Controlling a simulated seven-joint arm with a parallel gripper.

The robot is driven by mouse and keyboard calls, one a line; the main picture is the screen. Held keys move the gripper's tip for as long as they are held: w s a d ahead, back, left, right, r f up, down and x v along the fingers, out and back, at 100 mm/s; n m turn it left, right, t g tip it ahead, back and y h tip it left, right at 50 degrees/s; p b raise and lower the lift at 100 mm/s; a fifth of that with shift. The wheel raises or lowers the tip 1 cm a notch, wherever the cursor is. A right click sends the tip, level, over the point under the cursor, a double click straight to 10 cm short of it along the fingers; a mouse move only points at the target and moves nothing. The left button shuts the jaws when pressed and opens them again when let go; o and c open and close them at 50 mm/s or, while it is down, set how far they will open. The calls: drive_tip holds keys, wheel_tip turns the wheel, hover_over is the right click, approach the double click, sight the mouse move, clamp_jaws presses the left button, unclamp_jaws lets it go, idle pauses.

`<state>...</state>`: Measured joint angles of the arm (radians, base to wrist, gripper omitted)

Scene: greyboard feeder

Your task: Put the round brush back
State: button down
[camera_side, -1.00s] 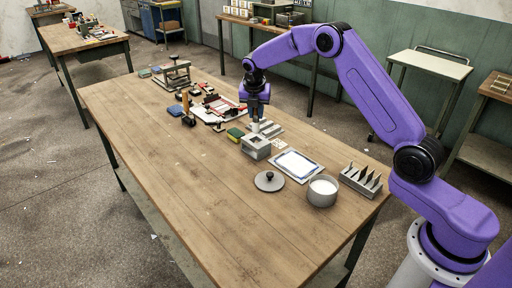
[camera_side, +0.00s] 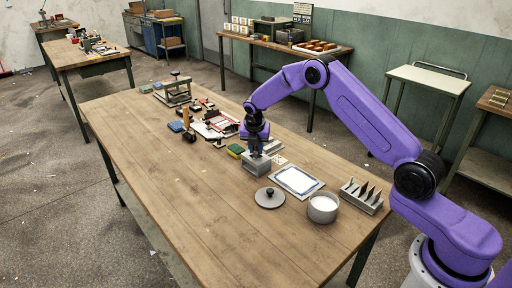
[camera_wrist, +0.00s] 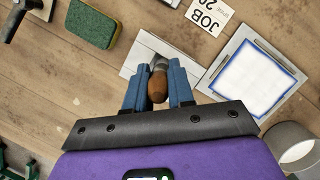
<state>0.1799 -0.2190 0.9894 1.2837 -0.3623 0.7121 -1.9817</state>
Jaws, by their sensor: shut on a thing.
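The round brush shows in the wrist view as a brown wooden handle (camera_wrist: 158,87) with a grey metal collar beyond it. My gripper (camera_wrist: 158,82) is shut on this handle, with one blue finger on each side. In the side view my gripper (camera_side: 256,150) points down directly over a grey box-shaped block (camera_side: 256,167), and the brush is mostly hidden there. The block's pale top (camera_wrist: 150,50) lies beneath the brush in the wrist view. The brush's bristles are hidden, so I cannot tell whether they are inside the block or above it.
A green and yellow sponge (camera_side: 235,151) lies left of the block. A blue-edged white sheet on a tray (camera_side: 298,181), a grey lid (camera_side: 269,197), a round pot (camera_side: 323,208) and a finned rack (camera_side: 362,195) stand to the right. The table's front (camera_side: 190,210) is clear.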

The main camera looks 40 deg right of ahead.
drive_tip(key=c, duration=1)
unclamp_jaws()
drive_tip(key=v, duration=1.2)
drive_tip(key=s+a+r+m+y, duration=0.1)
drive_tip(key=s+a+r+m, duration=0.25)
drive_tip(key=s+a, duration=0.55)
drive_tip(key=s+a+r+m+y, duration=0.1)
drive_tip(key=s+a+m, duration=0.1)
drive_tip(key=s, duration=0.5)
drive_tip(key=s+a+r+m, duration=0.1)
drive_tip(key=s+a, duration=0.1)
drive_tip(key=s, duration=0.5)
drive_tip(key=s+d+m, duration=0.1)
drive_tip(key=s+m, duration=0.1)
drive_tip(key=s, duration=0.5)
drive_tip(key=s+d+f+m+g, duration=0.1)
drive_tip(key=s+d+m, duration=0.1)
drive_tip(key=s, duration=0.6)
drive_tip(key=s+d+m+g+y, duration=0.1)
drive_tip(key=s+d+m, duration=0.1)
drive_tip(key=s, duration=0.6)
drive_tip(key=shift+s+d+f+m, duration=0.2)
drive_tip(key=shift+m, duration=0.25)
